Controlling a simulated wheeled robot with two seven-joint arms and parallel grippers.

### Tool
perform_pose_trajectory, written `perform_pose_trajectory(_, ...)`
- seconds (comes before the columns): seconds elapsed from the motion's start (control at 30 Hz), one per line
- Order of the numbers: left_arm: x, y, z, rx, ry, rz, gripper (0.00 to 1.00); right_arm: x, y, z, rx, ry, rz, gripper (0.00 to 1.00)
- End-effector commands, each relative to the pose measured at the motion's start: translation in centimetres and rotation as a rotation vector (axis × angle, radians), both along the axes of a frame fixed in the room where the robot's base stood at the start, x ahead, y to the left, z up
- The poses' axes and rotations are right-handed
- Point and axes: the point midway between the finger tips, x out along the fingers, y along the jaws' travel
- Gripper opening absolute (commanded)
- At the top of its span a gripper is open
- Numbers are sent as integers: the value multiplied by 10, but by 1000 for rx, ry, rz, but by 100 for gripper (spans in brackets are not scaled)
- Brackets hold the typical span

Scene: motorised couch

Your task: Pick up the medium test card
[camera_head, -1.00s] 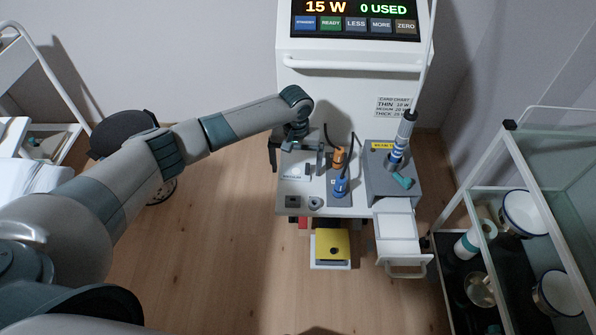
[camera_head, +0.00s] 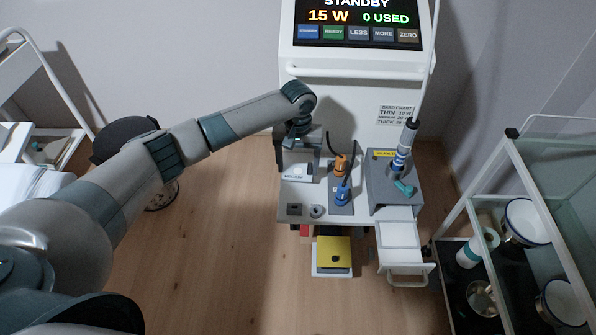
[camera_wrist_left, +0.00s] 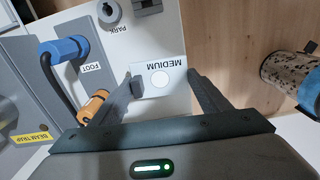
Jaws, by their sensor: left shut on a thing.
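The medium test card (camera_wrist_left: 160,78) is a white plate marked MEDIUM with a round pale spot. In the left wrist view it lies between the two fingers of my left gripper (camera_wrist_left: 168,92), which is shut on it. In the head view the card (camera_head: 295,178) shows at the left of the white cart top, just below my left gripper (camera_head: 298,160). The card is at or very near the cart surface; I cannot tell whether there is a gap. My right gripper is not in view.
Orange (camera_head: 341,165) and blue (camera_head: 342,195) plugs with black cables stand right of the card. A grey box (camera_head: 388,205) holds an upright pen-like tool (camera_head: 406,145). An open drawer (camera_head: 397,240) and a yellow pedal (camera_head: 333,252) are in front. A glass-shelved trolley stands right.

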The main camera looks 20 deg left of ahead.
Motion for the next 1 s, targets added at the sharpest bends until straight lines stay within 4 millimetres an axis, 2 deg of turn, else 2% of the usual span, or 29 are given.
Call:
perform_pose_trajectory(0.4,-19,-74,49,-3,-2,-4,48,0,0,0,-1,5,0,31)
perform_pose_trajectory(0.6,-26,-101,65,-2,0,-4,48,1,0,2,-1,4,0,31)
perform_pose_trajectory(0.8,-29,-112,73,-1,0,-2,48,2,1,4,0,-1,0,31)
perform_pose_trajectory(1.0,-29,-114,74,-1,0,-1,48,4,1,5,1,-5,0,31)
